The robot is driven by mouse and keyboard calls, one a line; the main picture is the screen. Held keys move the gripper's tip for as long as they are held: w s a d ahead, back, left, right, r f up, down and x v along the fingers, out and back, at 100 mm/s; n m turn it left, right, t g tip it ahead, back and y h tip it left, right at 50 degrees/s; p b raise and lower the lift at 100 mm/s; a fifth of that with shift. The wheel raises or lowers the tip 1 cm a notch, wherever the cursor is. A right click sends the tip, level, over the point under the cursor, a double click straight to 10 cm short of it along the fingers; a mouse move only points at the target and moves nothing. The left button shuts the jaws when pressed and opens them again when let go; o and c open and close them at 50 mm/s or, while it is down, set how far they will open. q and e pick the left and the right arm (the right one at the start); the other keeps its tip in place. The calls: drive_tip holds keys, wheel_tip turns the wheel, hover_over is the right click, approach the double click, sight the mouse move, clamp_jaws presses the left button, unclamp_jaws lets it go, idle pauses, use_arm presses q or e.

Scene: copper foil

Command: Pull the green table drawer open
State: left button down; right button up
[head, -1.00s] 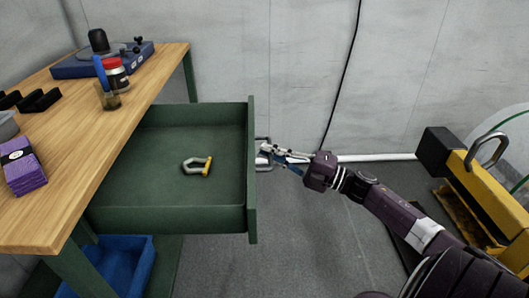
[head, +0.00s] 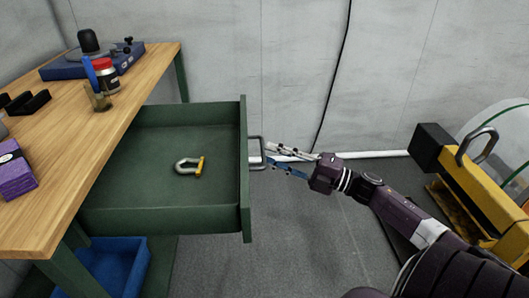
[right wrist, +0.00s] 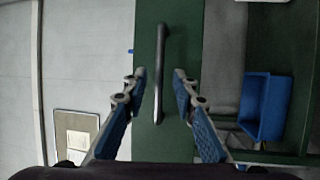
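The green table drawer (head: 245,190) is pulled well out from under the wooden-topped table, toward the right of the head view. Its grey metal handle (head: 260,153) is on the front panel. A grey shackle with a yellow pin (head: 188,166) lies in the drawer. My right gripper (head: 270,155) is open and empty just right of the handle. In the right wrist view the open fingers (right wrist: 160,84) point at the green drawer front (right wrist: 150,135), with the handle (right wrist: 161,65) in line with the gap between them. My left gripper is not in view.
The wooden tabletop (head: 100,140) holds a purple pack (head: 15,172), a jar (head: 105,77) and a blue-based device (head: 92,62). A blue bin (head: 115,268) stands below the drawer. Yellow equipment (head: 470,175) stands at the right.

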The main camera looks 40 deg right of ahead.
drive_tip(key=v, duration=0.8)
drive_tip(key=shift+s+d, duration=0.15)
drive_tip(key=shift+s, duration=0.15)
